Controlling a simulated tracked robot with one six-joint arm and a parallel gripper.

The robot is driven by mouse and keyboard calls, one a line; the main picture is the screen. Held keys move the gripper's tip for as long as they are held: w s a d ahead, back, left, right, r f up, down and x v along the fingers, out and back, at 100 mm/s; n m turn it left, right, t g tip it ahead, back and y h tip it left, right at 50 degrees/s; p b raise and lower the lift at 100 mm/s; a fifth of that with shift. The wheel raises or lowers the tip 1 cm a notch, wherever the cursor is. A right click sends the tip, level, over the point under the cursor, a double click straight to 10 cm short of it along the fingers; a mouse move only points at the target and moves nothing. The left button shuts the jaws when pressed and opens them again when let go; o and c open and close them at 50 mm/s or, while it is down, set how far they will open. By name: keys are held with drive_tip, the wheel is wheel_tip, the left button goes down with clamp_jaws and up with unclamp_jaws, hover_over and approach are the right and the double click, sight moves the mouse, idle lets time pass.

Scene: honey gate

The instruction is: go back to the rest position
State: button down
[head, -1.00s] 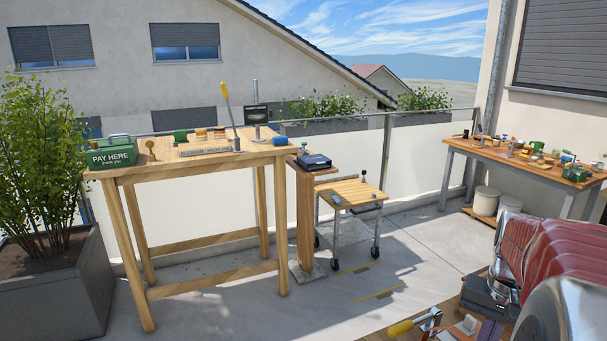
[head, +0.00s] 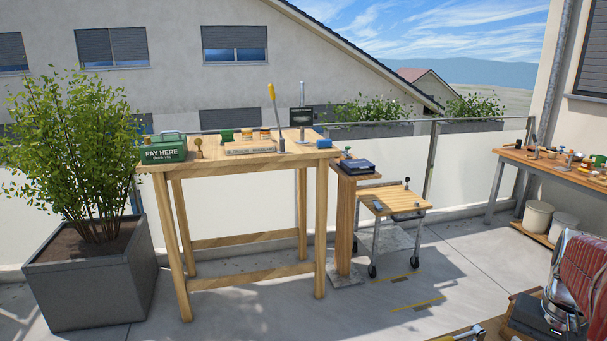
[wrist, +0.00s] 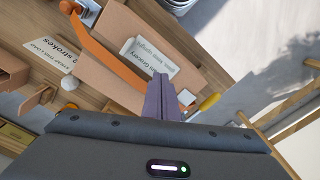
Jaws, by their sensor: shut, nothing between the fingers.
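My gripper (wrist: 160,88) shows in the wrist view as closed dark purple fingers reaching up from the grey wrist housing. Nothing is held between them. They are above or in front of a wooden surface (wrist: 20,20) with a brown cardboard-like piece (wrist: 115,25); I cannot tell how high above it they are. My gripper is not in the head view.
In the wrist view, an orange curved strip (wrist: 100,52), a printed card (wrist: 50,55) and a yellow handle (wrist: 209,102) lie near the fingers. The head view shows a tall wooden table (head: 230,172), a planter (head: 92,280), a wheeled cart (head: 390,198) and open paving.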

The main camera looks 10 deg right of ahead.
drive_tip(key=w+a+r+n+t, duration=0.1)
drive_tip(key=a+n, duration=0.4)
drive_tip(key=a, duration=1)
drive_tip(key=w+a+r+n+t, duration=0.1)
drive_tip(key=a+n+t, duration=0.3)
drive_tip(key=a, duration=1.2)
drive_tip(key=shift+w+r+n, duration=0.35)
drive_tip(key=shift+r+n, duration=0.35)
drive_tip(key=shift+n, duration=0.1)
drive_tip(key=shift+d, duration=0.1)
